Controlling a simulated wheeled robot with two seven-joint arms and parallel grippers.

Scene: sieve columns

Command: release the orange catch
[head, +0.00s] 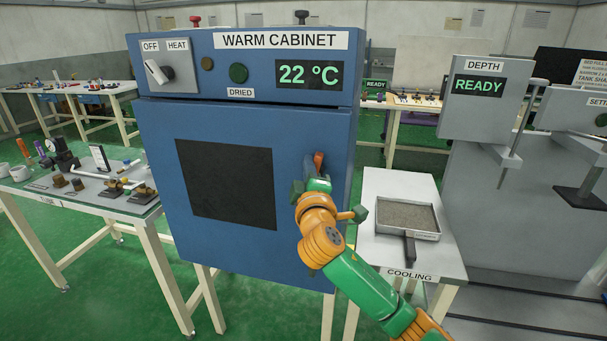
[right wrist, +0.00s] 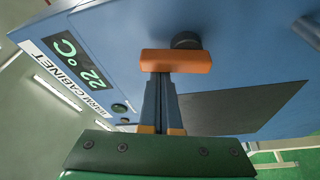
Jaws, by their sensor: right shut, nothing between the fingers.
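The orange catch (head: 318,160) is on the right side of the blue warm cabinet's door (head: 170,220), standing roughly upright in the head view. In the right wrist view the catch (right wrist: 176,61) is an orange bar in front of a dark round knob (right wrist: 186,40). My right gripper (head: 317,178) is at the catch, partly hiding it. In the right wrist view its fingers (right wrist: 160,84) are together and empty, with their tips at the bar's near edge. I cannot tell whether they touch it. The door looks closed. My left gripper is out of view.
The cabinet panel reads 22 °C (head: 308,75), with a switch (head: 158,72) at its left. A cooling table (head: 385,190) with a handled tray (head: 437,236) stands at right. A bench (head: 110,210) with fittings stands at left. Grey READY equipment (head: 480,105) is far right.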

